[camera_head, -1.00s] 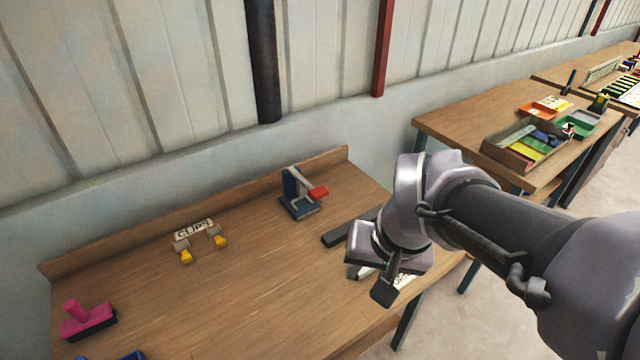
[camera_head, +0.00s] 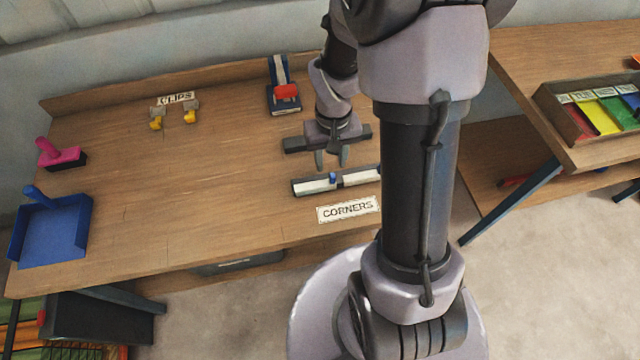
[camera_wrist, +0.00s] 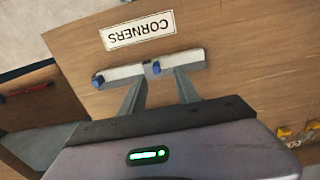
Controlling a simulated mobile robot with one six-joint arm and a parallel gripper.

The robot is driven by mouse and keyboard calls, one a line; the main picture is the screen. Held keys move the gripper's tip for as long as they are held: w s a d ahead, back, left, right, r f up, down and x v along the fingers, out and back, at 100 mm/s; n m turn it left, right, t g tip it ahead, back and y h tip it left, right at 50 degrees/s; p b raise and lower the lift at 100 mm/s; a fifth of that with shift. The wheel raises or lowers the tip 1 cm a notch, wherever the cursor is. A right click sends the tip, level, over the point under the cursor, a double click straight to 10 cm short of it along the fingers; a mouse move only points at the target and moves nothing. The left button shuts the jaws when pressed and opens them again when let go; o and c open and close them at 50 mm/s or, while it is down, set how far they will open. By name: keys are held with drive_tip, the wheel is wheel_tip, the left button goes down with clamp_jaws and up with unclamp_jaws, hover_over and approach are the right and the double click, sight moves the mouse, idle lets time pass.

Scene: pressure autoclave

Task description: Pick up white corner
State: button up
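Two white corner pieces with small blue parts lie end to end along a dark strip on the wooden table. In the head view, one is at left (camera_head: 314,185) and one at right (camera_head: 361,177); they also show in the wrist view (camera_wrist: 122,73). A "CORNERS" label (camera_head: 348,209) lies in front of them. My gripper (camera_head: 332,163) points down just behind and apparently above the strip. In the wrist view its two fingers (camera_wrist: 160,78) are spread, with nothing visible between them but the strip beyond. Contact with the pieces cannot be made out.
A blue-and-red tool (camera_head: 284,92) stands behind. Yellow clips (camera_head: 173,117), a pink-handled block (camera_head: 60,154) and a blue dustpan-like tray (camera_head: 52,232) are to the left. The middle of the table is clear. Another table (camera_head: 560,45) stands at right.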

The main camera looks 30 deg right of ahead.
sight(333, 177)
drive_tip(key=f+b, duration=0.1)
drive_tip(key=f, duration=0.1)
drive_tip(key=f+b, duration=0.1)
drive_tip(key=f, duration=0.1)
drive_tip(key=f+b, duration=0.1)
drive_tip(key=f, duration=0.1)
drive_tip(key=shift+s+d+f, duration=0.2)
drive_tip(key=shift+d+f, duration=0.1)
drive_tip(key=shift+f, duration=0.1)
drive_tip(key=shift+r, duration=0.2)
drive_tip(key=shift+c, duration=0.7)
clamp_jaws()
